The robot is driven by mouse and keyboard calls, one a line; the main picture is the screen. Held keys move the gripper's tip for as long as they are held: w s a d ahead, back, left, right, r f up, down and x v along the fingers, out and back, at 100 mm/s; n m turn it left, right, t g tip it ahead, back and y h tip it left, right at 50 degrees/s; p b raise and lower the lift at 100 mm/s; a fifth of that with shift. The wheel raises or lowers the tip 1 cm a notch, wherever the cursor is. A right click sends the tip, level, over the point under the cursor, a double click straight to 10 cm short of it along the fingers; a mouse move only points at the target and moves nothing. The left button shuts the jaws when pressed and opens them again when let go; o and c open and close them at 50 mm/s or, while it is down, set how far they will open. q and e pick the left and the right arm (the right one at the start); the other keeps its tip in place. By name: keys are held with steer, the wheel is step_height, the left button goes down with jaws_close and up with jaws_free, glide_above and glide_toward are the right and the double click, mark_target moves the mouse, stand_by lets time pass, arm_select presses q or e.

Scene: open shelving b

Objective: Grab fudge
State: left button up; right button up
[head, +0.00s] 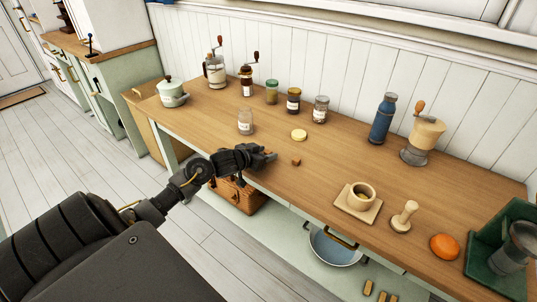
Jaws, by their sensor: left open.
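A small brown cube (296,162), which looks like the fudge, lies on the wooden counter (330,185) near its front edge. My left gripper (270,156) reaches in from the left over the counter's front edge. Its jaws are open and empty, with the fingertips pointing right toward the cube. The fingertips are a short way left of the cube, apart from it. The cube is fully visible. My right gripper is not in this view.
Several jars line the back.

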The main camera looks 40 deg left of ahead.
arm_select(q)
jaws_close()
steer(key=shift+r, duration=0.15)
